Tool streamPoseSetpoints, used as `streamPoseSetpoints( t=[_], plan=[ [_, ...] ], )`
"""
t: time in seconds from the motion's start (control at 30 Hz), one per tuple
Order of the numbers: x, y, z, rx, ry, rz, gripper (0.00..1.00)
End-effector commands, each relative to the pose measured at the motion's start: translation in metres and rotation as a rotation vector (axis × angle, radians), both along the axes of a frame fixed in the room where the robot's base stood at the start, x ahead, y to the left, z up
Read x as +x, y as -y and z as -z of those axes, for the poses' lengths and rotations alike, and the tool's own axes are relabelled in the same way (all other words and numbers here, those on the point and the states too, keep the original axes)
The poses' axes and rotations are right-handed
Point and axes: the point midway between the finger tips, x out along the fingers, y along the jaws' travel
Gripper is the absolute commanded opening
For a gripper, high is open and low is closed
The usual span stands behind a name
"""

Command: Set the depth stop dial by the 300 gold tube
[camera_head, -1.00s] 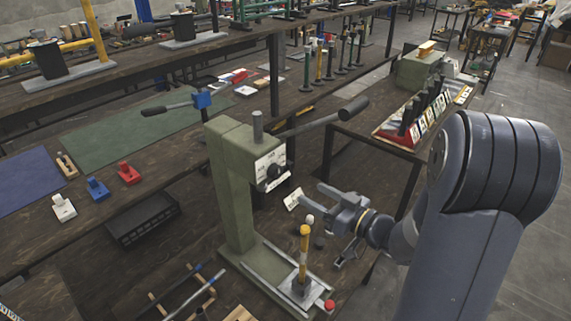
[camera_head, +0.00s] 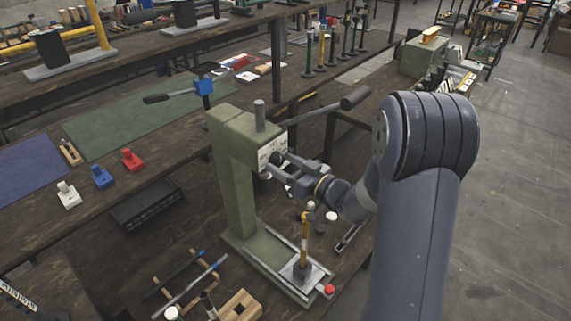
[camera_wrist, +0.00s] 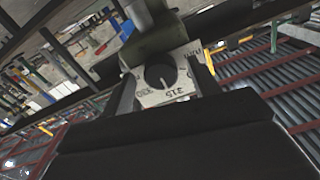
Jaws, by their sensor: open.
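The green press (camera_head: 232,180) stands upright on the bench, its white dial plate (camera_head: 268,150) facing my gripper. In the wrist view the dark round dial (camera_wrist: 155,72) sits on that plate among printed numbers. Its white pointer line points down the picture, between marks that look like 330 and 215. My gripper (camera_head: 275,174) is open close in front of the dial. In the wrist view its fingers show at either side of the plate; whether they touch the dial I cannot tell. A gold tube (camera_head: 304,238) stands upright on the press base below my gripper.
The press lever (camera_head: 325,108) reaches out to the right above my gripper. White, blue and red (camera_head: 132,160) blocks lie on the bench to the left, with a black tray (camera_head: 146,204) nearby. Rods on a wooden rack (camera_head: 185,282) lie left of the press base.

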Motion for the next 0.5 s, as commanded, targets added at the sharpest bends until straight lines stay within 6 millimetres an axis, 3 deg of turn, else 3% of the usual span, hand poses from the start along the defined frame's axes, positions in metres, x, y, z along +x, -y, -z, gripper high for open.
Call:
streamPoseSetpoints(
  t=[0.2,0.5],
  plan=[
    [0.0,0.0,0.0002,0.0,0.0,0.0,0.57],
    [-0.0002,0.0001,0.0002,0.0,0.0,0.0,0.32]
  ],
)
